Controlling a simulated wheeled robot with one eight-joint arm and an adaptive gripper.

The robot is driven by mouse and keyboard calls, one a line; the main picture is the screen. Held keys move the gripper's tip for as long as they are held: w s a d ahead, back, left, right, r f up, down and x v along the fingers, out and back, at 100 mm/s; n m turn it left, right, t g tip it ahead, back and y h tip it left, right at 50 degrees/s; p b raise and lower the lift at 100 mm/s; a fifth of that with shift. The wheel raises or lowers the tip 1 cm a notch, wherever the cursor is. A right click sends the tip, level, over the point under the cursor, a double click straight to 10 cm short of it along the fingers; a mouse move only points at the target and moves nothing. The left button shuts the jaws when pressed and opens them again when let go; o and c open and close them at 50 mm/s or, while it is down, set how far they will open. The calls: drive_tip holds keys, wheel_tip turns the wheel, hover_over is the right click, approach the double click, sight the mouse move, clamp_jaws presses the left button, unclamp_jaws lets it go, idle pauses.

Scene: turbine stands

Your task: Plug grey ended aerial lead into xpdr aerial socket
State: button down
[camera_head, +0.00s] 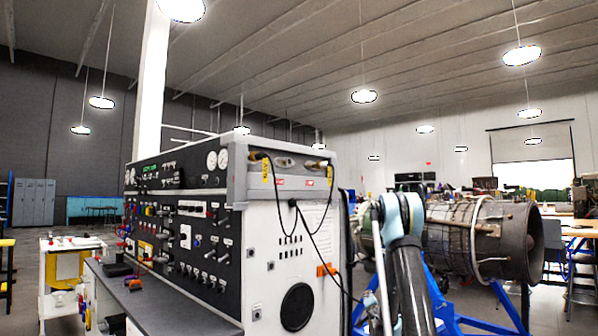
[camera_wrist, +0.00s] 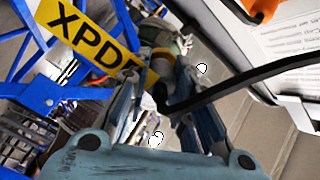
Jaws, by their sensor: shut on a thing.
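My gripper (camera_wrist: 158,80) is shut on the end of a black aerial lead (camera_wrist: 238,86) in the wrist view. The lead's plug end sits between the blue-grey fingers, with a tan-grey part showing beyond them; its exact colour is hard to tell. A yellow label (camera_wrist: 88,36) reading "XPD" lies beside the left finger, its last part cut off from view. In the head view, the lead (camera_head: 332,268) runs down from the cabinet's side towards my arm. The plug end and my fingertips are not clear there. I cannot make out the xpdr aerial socket.
The test cabinet (camera_head: 262,262) stands left of my arm. Two yellow tags hang at its top, the left one (camera_head: 265,172) and the right one (camera_head: 331,175), near brass-coloured fittings. An orange clip (camera_head: 327,270) is on its side. A turbine engine (camera_head: 462,240) on a blue stand is at right.

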drive_tip(key=shift+w+a, duration=0.15)
drive_tip(key=shift+a, duration=0.05)
drive_tip(key=w+a+r+n+g+y, duration=0.1)
drive_tip(key=w+a+r+n+y, duration=0.3)
drive_tip(key=r, duration=0.6)
drive_tip(key=a+r+y, duration=0.2)
drive_tip(key=a+r, duration=0.4)
drive_tip(key=r, duration=0.3)
drive_tip(key=w+a+r+n+g+y, duration=0.15)
drive_tip(key=a+r, duration=0.35)
drive_tip(key=r, duration=0.5)
drive_tip(key=s+a+r+n+g+y, duration=0.15)
drive_tip(key=s+a+r, duration=0.35)
drive_tip(key=r, duration=0.6)
drive_tip(key=s+a+r+n+g+y, duration=0.1)
drive_tip(key=s+a+r+n+y, duration=0.15)
drive_tip(key=s+r, duration=0.6)
drive_tip(key=s+a+r+n+g+y, duration=0.1)
drive_tip(key=s+a+r+g+y, duration=0.2)
drive_tip(key=r, duration=1)
drive_tip(key=shift+t, duration=0.6)
drive_tip(key=x, duration=0.4)
drive_tip(key=shift+s+a, duration=0.15)
drive_tip(key=shift+a, duration=0.1)
drive_tip(key=shift+x, duration=0.95)
